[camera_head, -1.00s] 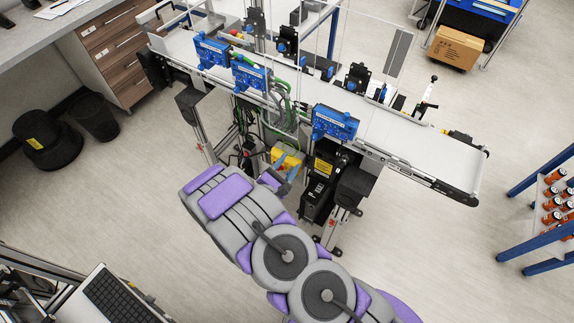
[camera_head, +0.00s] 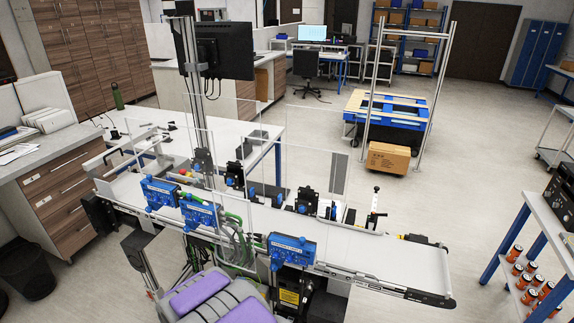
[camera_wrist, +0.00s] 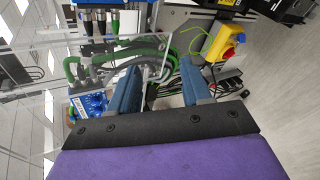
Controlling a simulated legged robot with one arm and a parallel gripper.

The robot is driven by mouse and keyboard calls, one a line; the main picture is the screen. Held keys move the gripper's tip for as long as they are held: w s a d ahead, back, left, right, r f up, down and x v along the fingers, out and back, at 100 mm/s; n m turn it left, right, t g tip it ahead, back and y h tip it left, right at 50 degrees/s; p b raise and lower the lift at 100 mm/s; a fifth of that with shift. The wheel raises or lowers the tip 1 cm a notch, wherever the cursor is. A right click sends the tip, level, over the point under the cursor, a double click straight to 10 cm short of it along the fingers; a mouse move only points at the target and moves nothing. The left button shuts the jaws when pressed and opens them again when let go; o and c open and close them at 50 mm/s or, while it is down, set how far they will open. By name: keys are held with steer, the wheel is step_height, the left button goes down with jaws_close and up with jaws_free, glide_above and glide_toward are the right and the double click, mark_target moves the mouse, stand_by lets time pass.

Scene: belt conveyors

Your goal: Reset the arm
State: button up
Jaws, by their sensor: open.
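In the wrist view my gripper (camera_wrist: 160,88) is open, with its two blue-grey fingers apart and nothing between them. Behind the fingers are green and grey hoses, cables and a yellow box with a red button (camera_wrist: 229,48). In the head view my grey and purple arm shows at the bottom, in front of the belt conveyor (camera_head: 385,258). The gripper's fingers are not visible in the head view.
Blue control boxes (camera_head: 291,249) line the conveyor's near side, with clear panels above it. A cardboard box (camera_head: 388,158) sits on the floor behind. Open floor lies right of the conveyor.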

steer(key=s+d+r+m+g+y+b, duration=0.6)
steer(key=s+d+r+m+g+b, duration=0.1)
steer(key=s+r+m, duration=0.25)
steer(key=s+d+r+m+g+h+b, duration=0.1)
steer(key=s+d+m, duration=0.4)
steer(key=s+d, duration=0.5)
steer(key=s+d+r+m+g+h+b, duration=0.1)
steer(key=s+d+m+g+b, duration=0.3)
steer(key=s+d, duration=0.7)
steer(key=s+m+g+h, duration=0.1)
steer(key=s+g, duration=0.1)
steer(key=s, duration=0.6)
steer(key=shift+s+d+r+h, duration=0.2)
steer(key=shift+s+d+h, duration=0.1)
steer(key=shift+h, duration=0.1)
